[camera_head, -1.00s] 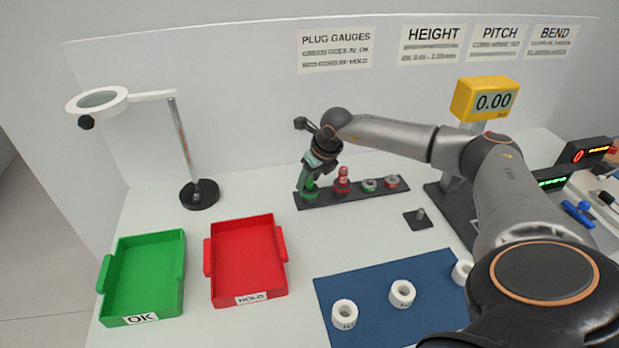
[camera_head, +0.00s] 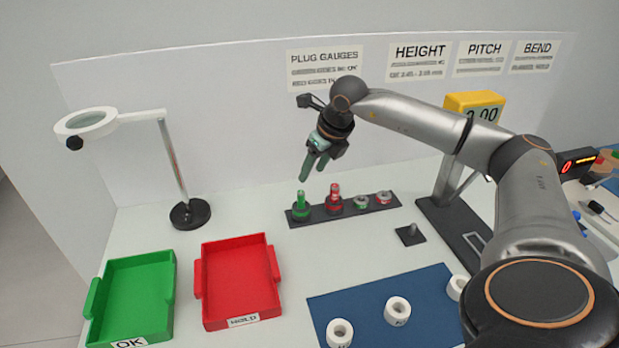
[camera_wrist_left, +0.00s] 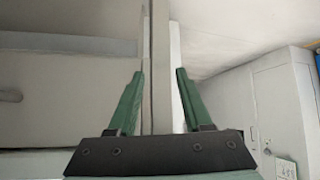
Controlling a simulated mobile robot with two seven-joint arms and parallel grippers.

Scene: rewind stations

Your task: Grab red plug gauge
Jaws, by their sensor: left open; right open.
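The red plug gauge (camera_head: 334,201) stands upright in a dark rack (camera_head: 378,206) at the back of the table, second from the left. The green plug gauge (camera_head: 301,206) stands upright at the rack's left end. My right gripper (camera_head: 313,170) is open and empty, in the air above the rack near the two gauges, fingers pointing down and a little left. My left gripper (camera_wrist_left: 160,95) shows only in the left wrist view, open and empty, facing pale walls or panels and a grey cabinet.
Two ring gauges (camera_head: 361,202) sit at the rack's right. A red HOLD tray (camera_head: 240,319) and a green OK tray (camera_head: 126,338) are at front left. A magnifier lamp (camera_head: 190,213) stands behind them. White rings lie on a blue mat (camera_head: 370,325). A yellow display (camera_head: 474,101) is at right.

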